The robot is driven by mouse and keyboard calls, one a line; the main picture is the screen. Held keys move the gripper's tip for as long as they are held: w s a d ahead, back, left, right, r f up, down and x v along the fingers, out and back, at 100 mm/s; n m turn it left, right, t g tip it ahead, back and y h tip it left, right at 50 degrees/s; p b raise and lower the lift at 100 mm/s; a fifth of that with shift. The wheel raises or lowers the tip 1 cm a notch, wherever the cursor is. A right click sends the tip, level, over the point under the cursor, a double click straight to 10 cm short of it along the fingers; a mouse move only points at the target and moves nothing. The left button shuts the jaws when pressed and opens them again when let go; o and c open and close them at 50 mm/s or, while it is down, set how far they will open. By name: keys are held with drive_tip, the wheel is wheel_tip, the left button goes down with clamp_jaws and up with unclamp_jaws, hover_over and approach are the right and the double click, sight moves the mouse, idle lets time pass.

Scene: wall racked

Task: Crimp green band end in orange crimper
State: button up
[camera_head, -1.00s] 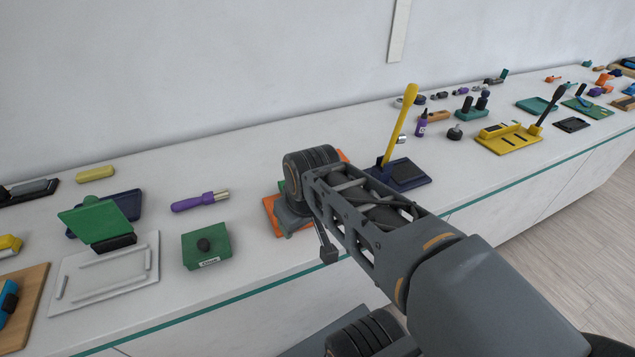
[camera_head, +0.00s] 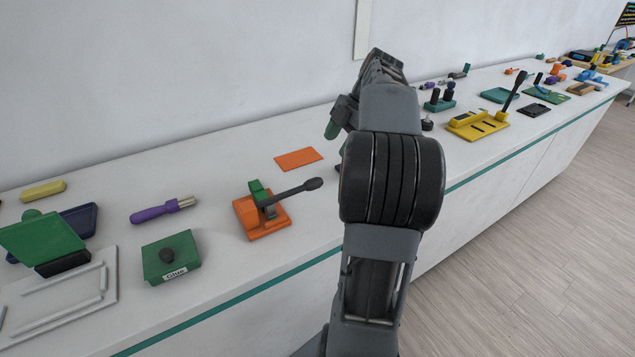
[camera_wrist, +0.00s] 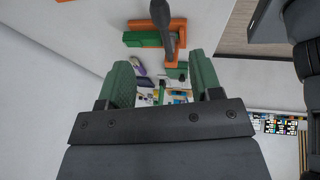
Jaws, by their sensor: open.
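The orange crimper (camera_head: 266,230) sits on the bench with its dark lever (camera_head: 298,190) raised and slanting to the right. A green piece (camera_head: 258,192) stands at its jaw; I cannot tell whether this is the band end or part of the crimper. In the wrist view the crimper (camera_wrist: 180,42) is at the top, with a green strip (camera_wrist: 143,39) along it and the lever (camera_wrist: 161,14) in front. My gripper (camera_wrist: 161,80) is open and empty, its two green fingers apart. In the head view its green fingertip (camera_head: 332,130) shows right of the crimper, above the bench, apart from it.
An orange flat plate (camera_head: 298,158) lies behind the crimper. A green box (camera_head: 171,257) with a black knob and a purple-handled tool (camera_head: 160,210) are on the left. A yellow fixture (camera_head: 478,124) stands to the right. The bench front edge is clear.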

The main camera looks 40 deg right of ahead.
sight(318, 179)
drive_tip(key=x, duration=1.3)
clamp_jaws()
